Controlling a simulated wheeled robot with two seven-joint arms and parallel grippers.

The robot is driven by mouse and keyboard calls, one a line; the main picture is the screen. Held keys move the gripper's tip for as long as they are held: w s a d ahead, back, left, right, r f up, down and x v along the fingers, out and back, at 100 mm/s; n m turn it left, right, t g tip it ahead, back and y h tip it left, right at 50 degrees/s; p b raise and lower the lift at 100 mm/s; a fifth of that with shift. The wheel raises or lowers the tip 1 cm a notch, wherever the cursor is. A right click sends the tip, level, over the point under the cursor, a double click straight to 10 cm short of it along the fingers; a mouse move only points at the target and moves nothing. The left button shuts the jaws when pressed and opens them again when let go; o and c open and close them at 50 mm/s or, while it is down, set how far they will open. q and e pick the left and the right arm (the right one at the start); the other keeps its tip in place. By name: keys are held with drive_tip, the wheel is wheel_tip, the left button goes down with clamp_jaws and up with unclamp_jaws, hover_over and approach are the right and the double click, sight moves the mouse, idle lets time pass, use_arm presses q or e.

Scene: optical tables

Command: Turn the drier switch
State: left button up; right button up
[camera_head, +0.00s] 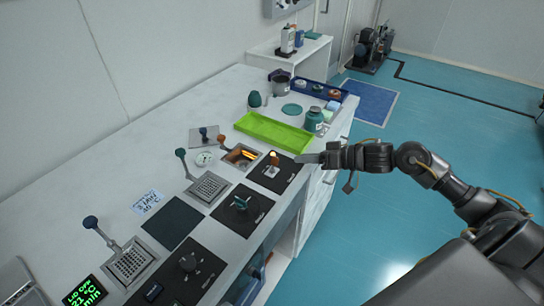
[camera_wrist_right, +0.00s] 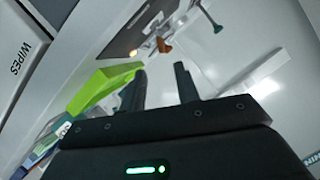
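Several dark control panels are set along the bench's front edge, and their labels are too small to read, so I cannot tell which is the drier's. One panel (camera_head: 285,176) bears a switch with a lit orange top (camera_head: 272,161). Another has a teal-tipped switch (camera_head: 241,203), and a third a dark round knob (camera_head: 188,262). My right gripper (camera_head: 308,158) is just right of the lit switch's panel. In the wrist view its two fingers (camera_wrist_right: 162,85) are apart with nothing between them; the orange-lit switch (camera_wrist_right: 162,45) is beyond them. My left gripper is out of view.
A green tray (camera_head: 272,132) lies behind the lit panel, with a teal jar (camera_head: 314,120) at its right. Upright levers, such as a blue-knobbed one (camera_head: 92,223), rise along the white bench. Open blue floor lies to the right.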

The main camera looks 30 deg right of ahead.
sight(275, 157)
drive_tip(key=shift+w+a, duration=0.1)
drive_tip(key=shift+a, duration=0.2)
drive_tip(key=p+x, duration=0.1)
drive_tip(key=x, duration=0.8)
drive_tip(key=shift+w+a+f, duration=0.1)
drive_tip(key=shift+w+a, duration=0.1)
drive_tip(key=shift+c, duration=0.4)
clamp_jaws()
